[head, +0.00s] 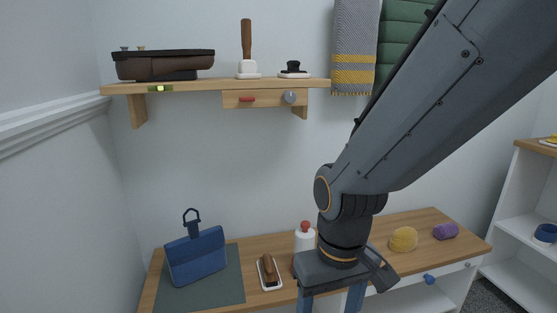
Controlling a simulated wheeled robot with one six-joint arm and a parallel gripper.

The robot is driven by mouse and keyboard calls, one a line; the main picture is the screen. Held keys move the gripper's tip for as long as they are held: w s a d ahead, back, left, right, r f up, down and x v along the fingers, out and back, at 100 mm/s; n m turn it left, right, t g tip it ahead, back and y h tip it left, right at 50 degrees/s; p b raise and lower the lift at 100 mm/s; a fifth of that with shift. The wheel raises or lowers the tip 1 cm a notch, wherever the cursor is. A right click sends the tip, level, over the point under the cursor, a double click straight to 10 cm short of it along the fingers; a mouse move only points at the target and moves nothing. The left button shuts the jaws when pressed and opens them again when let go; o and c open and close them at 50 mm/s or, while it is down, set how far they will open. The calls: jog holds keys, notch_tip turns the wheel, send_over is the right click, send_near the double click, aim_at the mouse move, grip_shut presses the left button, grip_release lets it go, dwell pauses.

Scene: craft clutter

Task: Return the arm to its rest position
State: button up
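My arm comes in from the upper right and bends down at its wrist. My gripper (331,302) hangs at the bottom middle of the head view, in front of the wooden bench top (210,250). Its two blue fingers stand apart with a clear gap, and no object shows between them. The fingertips are cut off by the lower edge of the picture, so what is below them is hidden.
On the bench are a blue bag (196,257) on a dark mat (222,291), a brush (268,271), a red-capped bottle (304,238), yellow yarn (403,239) and a purple roll (446,231). A loaded wall shelf (215,87) is above; a white shelf unit (515,213) stands right.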

jog(key=s+d+r+m+p, duration=0.1)
jog(key=d+r+m+p, duration=0.2)
jog(key=d+r+p, duration=0.7)
notch_tip(320, 180, up, 3)
jog(key=p, duration=0.4)
jog(key=shift+s+d, duration=0.35)
jog(key=shift+s, duration=0.05)
